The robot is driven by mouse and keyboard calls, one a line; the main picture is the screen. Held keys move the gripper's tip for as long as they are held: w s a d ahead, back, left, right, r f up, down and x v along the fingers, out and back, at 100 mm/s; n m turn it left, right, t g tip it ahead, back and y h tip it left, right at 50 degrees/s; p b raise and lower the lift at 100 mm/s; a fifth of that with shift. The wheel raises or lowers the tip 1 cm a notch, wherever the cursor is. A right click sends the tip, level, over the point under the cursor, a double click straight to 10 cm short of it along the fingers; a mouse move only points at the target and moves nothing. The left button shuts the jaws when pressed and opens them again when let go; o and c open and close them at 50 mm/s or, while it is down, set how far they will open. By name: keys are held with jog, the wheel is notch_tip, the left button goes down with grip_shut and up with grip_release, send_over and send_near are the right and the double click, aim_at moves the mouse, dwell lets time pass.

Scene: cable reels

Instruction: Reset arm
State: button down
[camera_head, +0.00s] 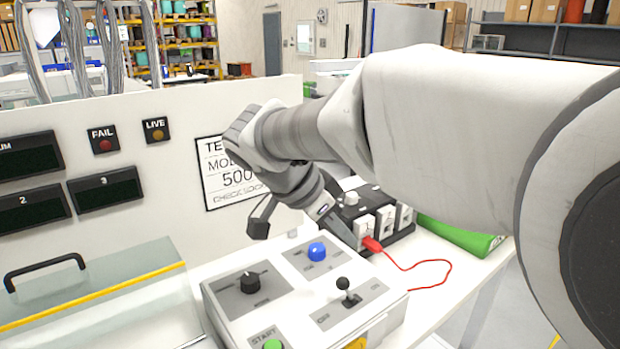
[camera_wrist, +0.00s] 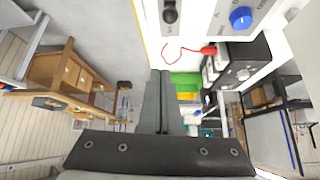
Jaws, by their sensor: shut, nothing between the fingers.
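My arm reaches in from the right in the head view. My gripper (camera_head: 346,238) points down and to the right, close in the picture to a red plug (camera_head: 372,244) at the front of a black socket box (camera_head: 388,238). In the wrist view its two fingers (camera_wrist: 160,74) lie together, with nothing between them. The red plug also shows in the wrist view (camera_wrist: 208,50), apart from the fingers. Its red cable (camera_head: 440,262) curls on the white table. Part of the socket box is hidden behind my gripper.
A clear cover with a black handle (camera_head: 45,270) is at left. A white panel (camera_head: 150,180) rises behind. A green object (camera_head: 460,236) lies right.

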jog(key=s+d+n+t+y+p, duration=0.1)
jog(key=s+d+n+y+p, duration=0.1)
jog(key=s+n, duration=0.4)
jog(key=s+d+n+t+y+p, duration=0.1)
jog(key=s+d+n+y+p, duration=0.1)
jog(key=s+d+n+y, duration=0.2)
jog(key=s+d+n, duration=0.1)
jog(key=s+n, duration=0.2)
jog(key=s, duration=0.4)
jog(key=shift+r+y, duration=0.2)
jog(key=shift+y, duration=0.1)
